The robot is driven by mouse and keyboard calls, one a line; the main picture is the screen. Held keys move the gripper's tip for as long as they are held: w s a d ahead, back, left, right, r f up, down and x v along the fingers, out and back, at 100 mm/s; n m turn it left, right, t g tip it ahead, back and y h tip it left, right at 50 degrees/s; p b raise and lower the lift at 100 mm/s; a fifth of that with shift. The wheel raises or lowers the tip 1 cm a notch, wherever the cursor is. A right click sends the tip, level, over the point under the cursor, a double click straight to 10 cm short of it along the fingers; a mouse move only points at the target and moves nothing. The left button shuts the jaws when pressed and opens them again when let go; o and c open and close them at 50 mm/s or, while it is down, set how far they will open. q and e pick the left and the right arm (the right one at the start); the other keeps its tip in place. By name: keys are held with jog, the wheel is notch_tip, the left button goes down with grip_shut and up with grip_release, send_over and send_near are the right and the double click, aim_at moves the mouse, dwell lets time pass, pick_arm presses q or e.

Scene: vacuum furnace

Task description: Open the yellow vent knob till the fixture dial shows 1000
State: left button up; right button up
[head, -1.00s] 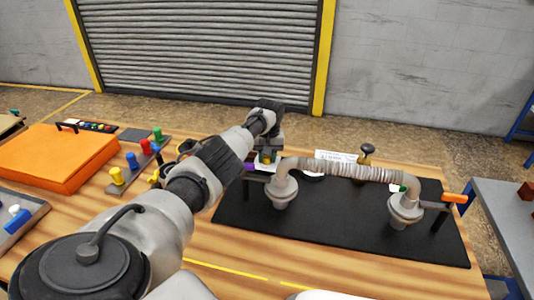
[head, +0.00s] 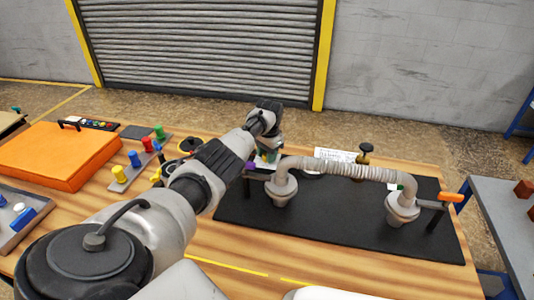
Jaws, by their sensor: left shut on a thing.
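My left gripper (head: 268,155) points down at the back left corner of the black fixture board (head: 330,222). It is shut on what looks like the yellow vent knob, which the fingers and wrist almost wholly hide; only a small yellow-green patch shows between them. I cannot make out the fixture dial or read any value; the grey ribbed hose and my arm cover part of that area. My right gripper is not in view.
The ribbed hose (head: 345,168) arches over the board between two flanges, close right of my gripper. A black-topped brass knob (head: 365,153) stands behind it. A purple-ended lever (head: 250,166) and orange-ended lever (head: 451,197) flank the hose. An orange case (head: 55,155) lies left.

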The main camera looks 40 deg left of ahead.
pick_arm(q)
jog(key=shift+r+m, duration=0.1)
jog(key=shift+m, duration=0.4)
jog(key=o, duration=0.9)
jog(key=shift+o, duration=0.2)
notch_tip(320, 180, up, 11)
jog(key=p, duration=0.1)
jog(key=shift+d, duration=0.25)
